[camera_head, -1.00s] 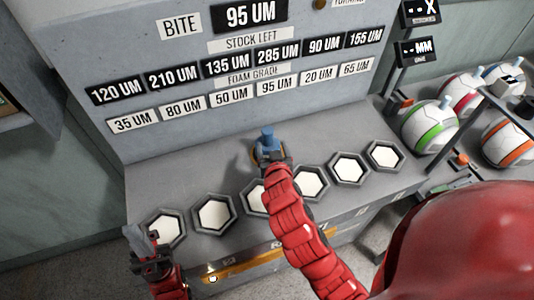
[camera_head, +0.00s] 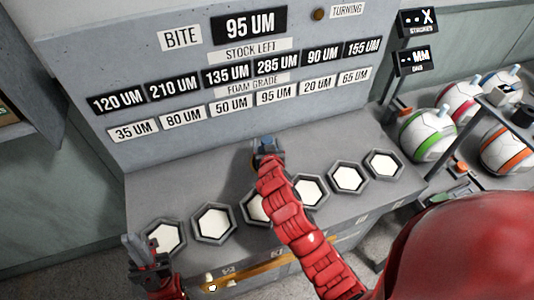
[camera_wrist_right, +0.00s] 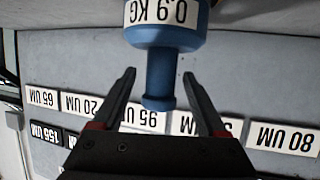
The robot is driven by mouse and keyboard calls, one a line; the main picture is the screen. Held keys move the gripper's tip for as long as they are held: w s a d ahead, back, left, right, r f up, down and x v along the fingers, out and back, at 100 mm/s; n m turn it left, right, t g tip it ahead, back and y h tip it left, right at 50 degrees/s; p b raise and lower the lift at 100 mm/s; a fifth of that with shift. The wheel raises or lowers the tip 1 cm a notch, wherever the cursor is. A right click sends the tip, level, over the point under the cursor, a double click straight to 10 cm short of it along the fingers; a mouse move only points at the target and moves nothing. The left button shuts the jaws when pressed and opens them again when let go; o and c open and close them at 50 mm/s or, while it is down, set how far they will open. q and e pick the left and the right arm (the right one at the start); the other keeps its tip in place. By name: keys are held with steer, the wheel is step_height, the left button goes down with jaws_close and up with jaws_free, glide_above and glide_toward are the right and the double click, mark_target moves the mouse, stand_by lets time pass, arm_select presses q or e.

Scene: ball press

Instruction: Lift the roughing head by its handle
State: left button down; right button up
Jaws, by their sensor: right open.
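The roughing head is a blue, round-bodied piece with a "0.9 KG" label. In the head view only a small blue part (camera_head: 266,144) shows on the bench, with my right gripper (camera_head: 268,160) covering most of it. In the right wrist view its body (camera_wrist_right: 165,38) is at the top and its blue handle (camera_wrist_right: 159,85) points down, ending in a wider knob. My right gripper (camera_wrist_right: 159,75) is open, with one finger on each side of the handle and a gap to both. My left gripper (camera_head: 142,245) is at the bench's front left, its jaw state unclear.
Several hexagonal cells with white pads, such as this one (camera_head: 214,222), line the grey bench (camera_head: 165,190). A panel (camera_head: 110,50) with number labels stands behind. The bench behind the left cells is clear.

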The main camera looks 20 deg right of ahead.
jaws_close()
steer(key=shift+r, duration=0.1)
stand_by(1.2)
